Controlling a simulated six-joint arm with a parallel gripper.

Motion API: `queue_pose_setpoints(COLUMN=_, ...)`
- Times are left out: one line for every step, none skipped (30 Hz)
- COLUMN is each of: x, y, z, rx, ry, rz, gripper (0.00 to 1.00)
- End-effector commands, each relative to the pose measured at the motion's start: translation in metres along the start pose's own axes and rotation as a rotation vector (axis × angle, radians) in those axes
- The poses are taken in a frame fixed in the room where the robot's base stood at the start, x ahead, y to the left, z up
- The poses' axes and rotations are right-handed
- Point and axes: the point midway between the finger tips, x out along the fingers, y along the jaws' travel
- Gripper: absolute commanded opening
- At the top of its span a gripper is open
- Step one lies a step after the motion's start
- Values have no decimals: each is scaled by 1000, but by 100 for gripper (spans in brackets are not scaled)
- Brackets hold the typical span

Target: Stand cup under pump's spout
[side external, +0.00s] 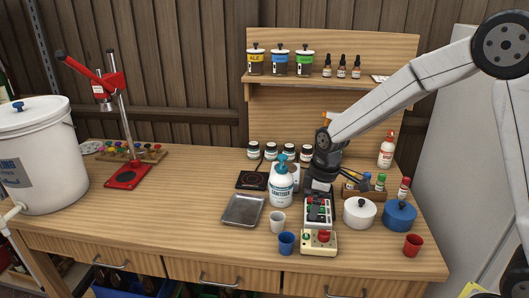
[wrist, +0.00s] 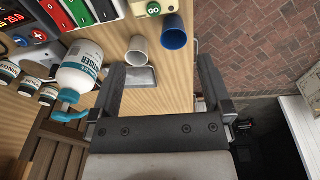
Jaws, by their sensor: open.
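The white sanitiser pump bottle (side external: 282,188) with a teal pump head (side external: 282,161) stands mid-table. In the wrist view the bottle (wrist: 80,72) lies left of my fingers, its teal head (wrist: 67,112) toward the lower left. A white-grey cup (side external: 277,222) and a blue cup (side external: 286,244) stand in front of the bottle, both clear of it. The wrist view shows the white-grey cup (wrist: 137,49) and blue cup (wrist: 172,36) beyond my fingertips. A red cup (side external: 413,245) is at the right front. My gripper (wrist: 161,68) is open and empty; in the side view its fingers are hard to make out.
A metal tray (side external: 243,210) lies left of the cups. A control box with a green button (side external: 319,242) sits right of them. White (side external: 360,214) and blue (side external: 399,216) lidded pots stand farther right. A red capper (side external: 126,178) and white bucket (side external: 45,165) are at left.

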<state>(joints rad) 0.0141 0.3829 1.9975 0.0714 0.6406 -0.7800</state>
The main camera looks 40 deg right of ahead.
Motion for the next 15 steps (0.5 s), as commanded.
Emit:
queue_pose_setpoints(x=-4, y=-9, z=11, rx=63, ry=5, rz=12, gripper=100)
queue_pose_setpoints(x=-5, y=-14, z=17, rx=105, ry=7, rz=17, gripper=100)
queue_pose_setpoints(x=-7, y=-21, z=24, rx=160, ry=13, rz=26, gripper=100)
queue_pose_setpoints(x=-8, y=-26, z=30, rx=201, ry=18, rz=31, gripper=100)
queue_pose_setpoints(x=-9, y=-31, z=36, rx=241, ry=22, rz=37, gripper=100)
queue_pose_setpoints(x=-10, y=-38, z=45, rx=296, ry=29, rz=44, gripper=100)
queue_pose_setpoints(x=-11, y=-43, z=51, rx=337, ry=33, rz=48, gripper=100)
queue_pose_setpoints(x=-12, y=-48, z=57, rx=375, ry=39, rz=53, gripper=100)
queue_pose_setpoints(x=-12, y=-55, z=65, rx=426, ry=46, rz=59, gripper=100)
queue_pose_setpoints(x=-13, y=-60, z=71, rx=462, ry=51, rz=62, gripper=100)
queue_pose_setpoints(x=-13, y=-64, z=76, rx=497, ry=56, rz=65, gripper=100)
queue_pose_setpoints(x=-13, y=-70, z=83, rx=539, ry=63, rz=68, gripper=100)
queue_pose_setpoints(x=-13, y=-74, z=88, rx=568, ry=68, rz=71, gripper=100)
queue_pose_setpoints(x=-13, y=-77, z=91, rx=594, ry=73, rz=73, gripper=100)
queue_pose_setpoints(x=-13, y=-81, z=96, rx=624, ry=77, rz=75, gripper=100)
